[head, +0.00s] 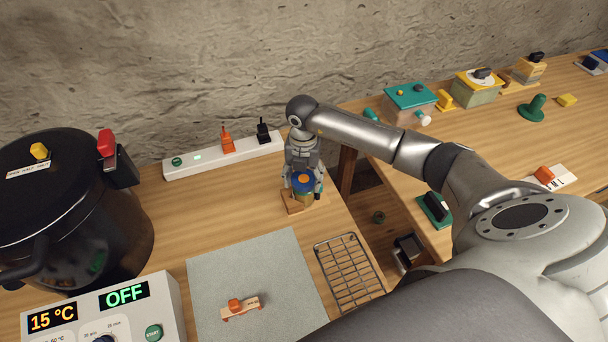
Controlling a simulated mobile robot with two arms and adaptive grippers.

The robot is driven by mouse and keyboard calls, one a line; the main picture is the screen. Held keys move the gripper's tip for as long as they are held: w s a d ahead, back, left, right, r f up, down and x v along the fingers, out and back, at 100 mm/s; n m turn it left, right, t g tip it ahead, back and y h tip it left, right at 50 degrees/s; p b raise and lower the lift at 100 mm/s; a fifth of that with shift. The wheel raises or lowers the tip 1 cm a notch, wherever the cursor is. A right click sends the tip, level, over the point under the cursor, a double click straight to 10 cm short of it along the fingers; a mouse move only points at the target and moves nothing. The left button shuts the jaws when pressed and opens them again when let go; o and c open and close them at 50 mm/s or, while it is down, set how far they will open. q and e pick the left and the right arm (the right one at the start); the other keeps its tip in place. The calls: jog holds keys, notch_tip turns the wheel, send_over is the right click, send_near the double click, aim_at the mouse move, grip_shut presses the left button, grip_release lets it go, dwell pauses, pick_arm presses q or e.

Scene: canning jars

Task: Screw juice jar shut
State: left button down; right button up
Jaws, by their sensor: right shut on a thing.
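The juice jar (303,196) is small in the head view, with a blue lid (303,181) that has an orange centre. It stands upright at a wooden block holder (291,203) near the right edge of the left table. My right gripper (304,183) reaches it from the wall side, with fingers on both sides near the lid, and is shut on it. I cannot tell whether the fingers bear on the lid or the glass. Part of the jar is hidden by the fingers. My left gripper is not in view.
A black canner pot (75,215) and a control box (110,310) reading OFF stand at left. A power strip (222,152) lies along the wall. A grey mat (255,275) and a wire rack (349,272) lie in front. A gap separates the right table (480,130).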

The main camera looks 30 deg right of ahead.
jog(key=shift+m, duration=0.3)
jog(key=m+p, duration=0.1)
jog(key=m, duration=0.2)
jog(key=shift+w+a+r, duration=0.1)
jog(key=shift+w+r, duration=0.05)
jog(key=shift+m+p, duration=0.35)
jog(key=shift+m, duration=0.45)
jog(key=shift+w+m+p, duration=0.15)
jog(key=shift+m+p, duration=0.5)
jog(key=shift+m, duration=0.45)
jog(key=shift+w+m+p, duration=0.1)
jog(key=shift+m+p, duration=0.25)
jog(key=shift+m, duration=0.85)
